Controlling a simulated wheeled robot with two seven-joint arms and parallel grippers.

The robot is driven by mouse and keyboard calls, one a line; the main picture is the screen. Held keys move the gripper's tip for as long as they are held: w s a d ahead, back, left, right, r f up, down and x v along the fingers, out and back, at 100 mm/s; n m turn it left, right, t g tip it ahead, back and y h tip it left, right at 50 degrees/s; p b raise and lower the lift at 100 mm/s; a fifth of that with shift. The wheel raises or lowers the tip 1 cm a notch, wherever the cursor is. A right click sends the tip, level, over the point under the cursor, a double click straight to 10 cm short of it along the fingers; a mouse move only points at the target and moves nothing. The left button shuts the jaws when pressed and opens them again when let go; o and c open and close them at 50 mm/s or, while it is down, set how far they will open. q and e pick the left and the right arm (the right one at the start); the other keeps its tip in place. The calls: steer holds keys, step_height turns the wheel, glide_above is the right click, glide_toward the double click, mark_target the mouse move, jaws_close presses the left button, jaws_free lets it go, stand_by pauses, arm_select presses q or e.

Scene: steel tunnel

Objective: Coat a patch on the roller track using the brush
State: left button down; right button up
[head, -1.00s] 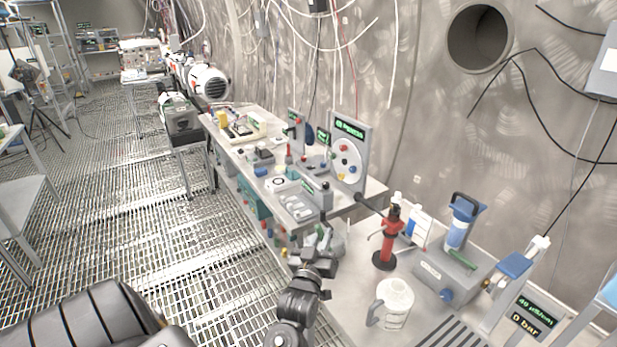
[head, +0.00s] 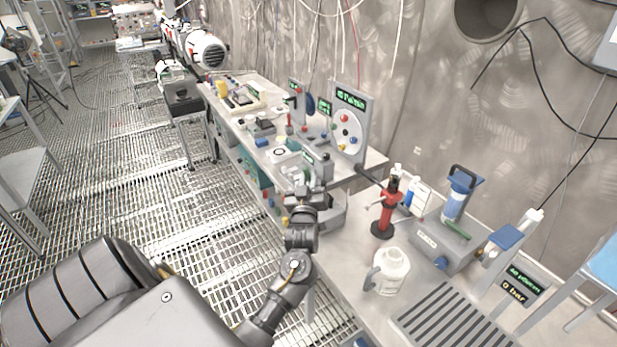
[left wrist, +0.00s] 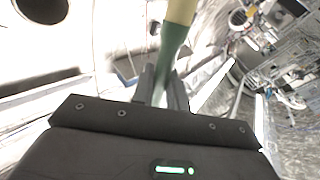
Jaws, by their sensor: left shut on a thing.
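My left gripper (head: 308,190) is over the near end of the long bench. It also shows in the left wrist view (left wrist: 163,85), where its fingers are shut on the brush (left wrist: 172,42). The brush has a dark green tapered part between the fingers and a cream part running up out of the picture. Its far end is out of view, and in the head view I cannot make the brush out. No roller track can be told for certain; a grey slatted panel (head: 452,318) lies at the lower right. My right gripper is not in view.
The long bench (head: 352,168) carries boxes, knobs and an upright dial panel (head: 350,122). On the nearer counter stand a white jug (head: 391,272), a red hand pump (head: 385,212) and a grey unit with a blue cylinder (head: 457,200). The grated floor at left is open.

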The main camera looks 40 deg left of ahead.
arm_select(q)
step_height(320, 180, down, 2)
steer(key=shift+b, duration=0.5)
steer(key=shift+r, duration=0.1)
steer(key=s+d+r+m+t+h, duration=0.1)
steer(key=s+d+m+t+h, duration=0.1)
steer(key=s+d+h, duration=0.4)
steer(key=s+d+m+t+h, duration=0.1)
steer(key=s+d+m+h, duration=0.4)
steer(key=s+d, duration=0.7)
steer(key=d+h, duration=0.1)
steer(key=d, duration=0.5)
steer(key=shift+r+t, duration=0.4)
